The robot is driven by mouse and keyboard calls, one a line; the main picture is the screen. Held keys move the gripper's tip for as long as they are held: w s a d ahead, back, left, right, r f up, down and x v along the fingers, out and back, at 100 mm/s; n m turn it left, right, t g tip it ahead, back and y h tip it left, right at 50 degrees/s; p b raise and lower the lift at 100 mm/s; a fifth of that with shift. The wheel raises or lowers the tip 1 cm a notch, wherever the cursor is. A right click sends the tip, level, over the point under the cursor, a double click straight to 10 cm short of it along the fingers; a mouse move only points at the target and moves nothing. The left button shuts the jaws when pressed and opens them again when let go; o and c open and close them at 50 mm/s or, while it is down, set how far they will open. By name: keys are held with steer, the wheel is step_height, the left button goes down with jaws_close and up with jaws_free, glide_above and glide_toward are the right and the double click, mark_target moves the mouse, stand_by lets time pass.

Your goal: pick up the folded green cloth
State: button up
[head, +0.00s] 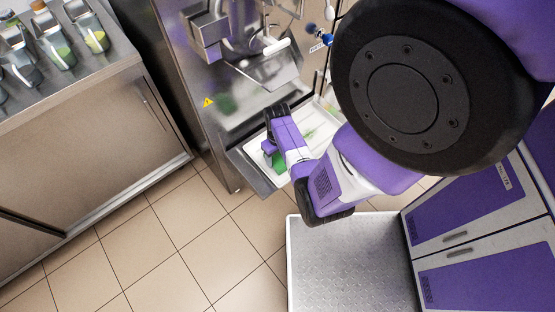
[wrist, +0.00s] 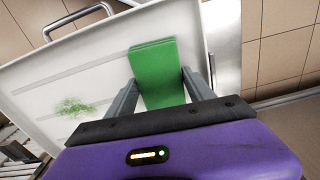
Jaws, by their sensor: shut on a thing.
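The folded green cloth (wrist: 155,66) lies between the two fingers of my gripper (wrist: 157,85) in the wrist view. It is a flat green strip over the white tray. My gripper is shut on it, with one finger along each side. In the head view a green part of the cloth (head: 278,163) shows beside my gripper (head: 268,148) at the tray. My wrist and arm hide the rest of it. I cannot tell whether the cloth still touches the tray.
The white tray (wrist: 35,85) has a metal handle and a green smear (wrist: 75,106). It sits on a steel shelf at the front of the freezer machine (head: 215,75). Purple cabinets (head: 465,225) stand right. Tiled floor (head: 160,240) is clear.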

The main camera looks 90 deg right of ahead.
steer(key=shift+c, duration=0.6)
steer(key=shift+r, duration=0.1)
steer(key=shift+r, duration=0.55)
step_height(320, 180, up, 27)
steer(key=p, duration=0.5)
steer(key=shift+f, duration=0.15)
